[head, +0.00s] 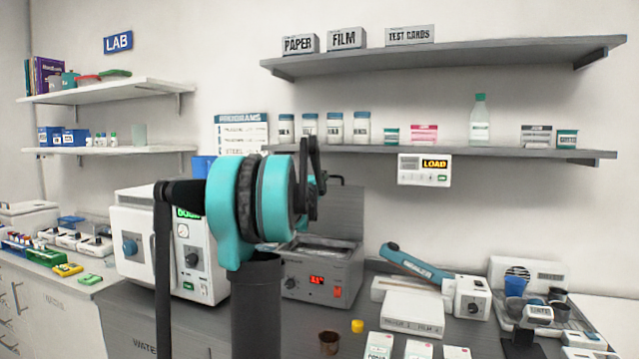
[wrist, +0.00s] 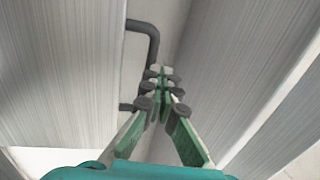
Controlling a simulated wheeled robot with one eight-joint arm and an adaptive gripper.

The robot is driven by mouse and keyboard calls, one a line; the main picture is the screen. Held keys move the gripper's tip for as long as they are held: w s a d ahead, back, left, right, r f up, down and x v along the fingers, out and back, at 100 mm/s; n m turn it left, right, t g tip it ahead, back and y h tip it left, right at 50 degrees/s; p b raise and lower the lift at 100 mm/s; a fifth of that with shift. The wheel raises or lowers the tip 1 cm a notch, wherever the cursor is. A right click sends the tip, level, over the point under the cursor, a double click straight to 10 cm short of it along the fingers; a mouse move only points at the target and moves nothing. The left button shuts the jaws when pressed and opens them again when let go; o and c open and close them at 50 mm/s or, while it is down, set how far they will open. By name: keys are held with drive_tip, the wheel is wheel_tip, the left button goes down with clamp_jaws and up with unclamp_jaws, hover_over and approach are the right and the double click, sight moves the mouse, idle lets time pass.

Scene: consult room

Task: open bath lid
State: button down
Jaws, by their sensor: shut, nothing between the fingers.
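The bath (head: 318,278) is a grey metal box with a red display and a knob, on the counter in the head view. Its basin shows open at the top. A grey lid panel (head: 348,215) stands roughly upright at its back, with a small dark part at its top edge. My teal and black arm covers the bath's left part. In the wrist view my gripper (wrist: 164,85) is shut and empty, between brushed grey panels. A dark bent handle (wrist: 151,42) is just beyond and left of the fingertips; I cannot tell whether they touch.
A white oven-like device (head: 150,245) stands left of the bath. A blue-handled sealer (head: 420,262), white boxes (head: 412,312), a brown cup (head: 329,342) and a yellow cap (head: 357,326) lie to the right and front. A loaded shelf (head: 450,150) hangs above.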

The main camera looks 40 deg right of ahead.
drive_tip(key=shift+f+x, duration=0.15)
drive_tip(key=shift+x, duration=0.85)
drive_tip(key=shift+f+x, duration=0.2)
drive_tip(key=shift+x, duration=0.8)
